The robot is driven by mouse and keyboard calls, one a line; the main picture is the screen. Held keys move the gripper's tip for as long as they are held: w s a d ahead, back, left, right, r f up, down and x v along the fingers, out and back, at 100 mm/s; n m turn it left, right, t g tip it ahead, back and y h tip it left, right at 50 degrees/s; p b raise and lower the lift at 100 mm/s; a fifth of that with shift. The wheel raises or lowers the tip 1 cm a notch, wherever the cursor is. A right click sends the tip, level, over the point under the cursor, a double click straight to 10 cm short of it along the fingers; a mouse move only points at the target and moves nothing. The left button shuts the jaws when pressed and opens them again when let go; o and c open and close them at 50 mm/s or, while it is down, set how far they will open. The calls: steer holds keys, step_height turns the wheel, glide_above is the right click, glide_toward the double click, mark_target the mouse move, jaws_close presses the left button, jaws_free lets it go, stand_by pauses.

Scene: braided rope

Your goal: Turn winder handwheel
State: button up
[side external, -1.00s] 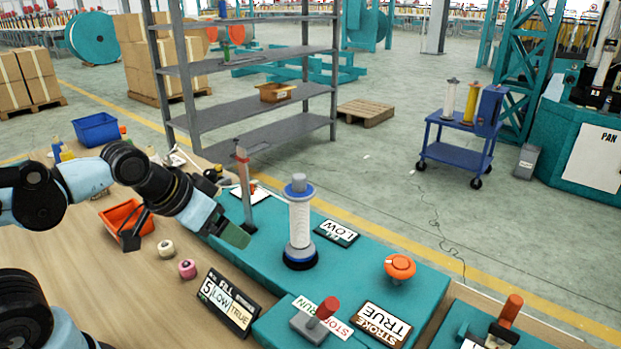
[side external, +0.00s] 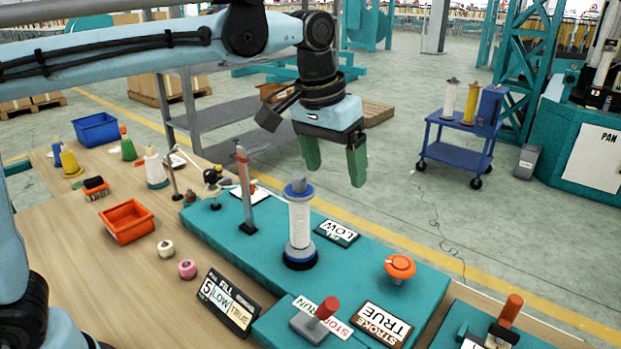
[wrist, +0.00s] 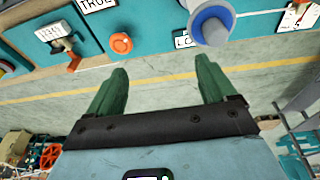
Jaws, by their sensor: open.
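An orange round handwheel (side external: 400,267) stands on the right part of the teal bench-top unit (side external: 437,290). It also shows near the top of the wrist view (wrist: 121,43), left of the spool. A white spool (side external: 299,222) with a grey top and dark blue base stands upright on the unit. My gripper (side external: 335,167) is open and empty, raised in the air above and behind the spool, apart from the handwheel. In the wrist view its two green fingers (wrist: 162,70) are spread, with nothing between them but floor.
A red-tipped lever (side external: 326,308) and a TRUE plate (side external: 382,324) stand in front of the handwheel. A red-topped post (side external: 243,185) rises left of the spool. An orange bin (side external: 126,222) and small spools lie on the wooden table. Grey shelves stand behind.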

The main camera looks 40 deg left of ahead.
steer(key=w+d+f+g, duration=0.1)
steer(key=w+d, duration=0.3)
steer(key=d, duration=0.1)
steer(key=g, duration=0.1)
glide_toward(401, 263)
steer(key=shift+y, duration=0.4)
steer(key=f, duration=0.8)
steer(key=shift+w+d+f, duration=0.1)
steer(key=shift+d+f, duration=0.1)
steer(key=shift+d, duration=0.15)
steer(key=c, duration=1)
steer(key=shift+c, duration=0.2)
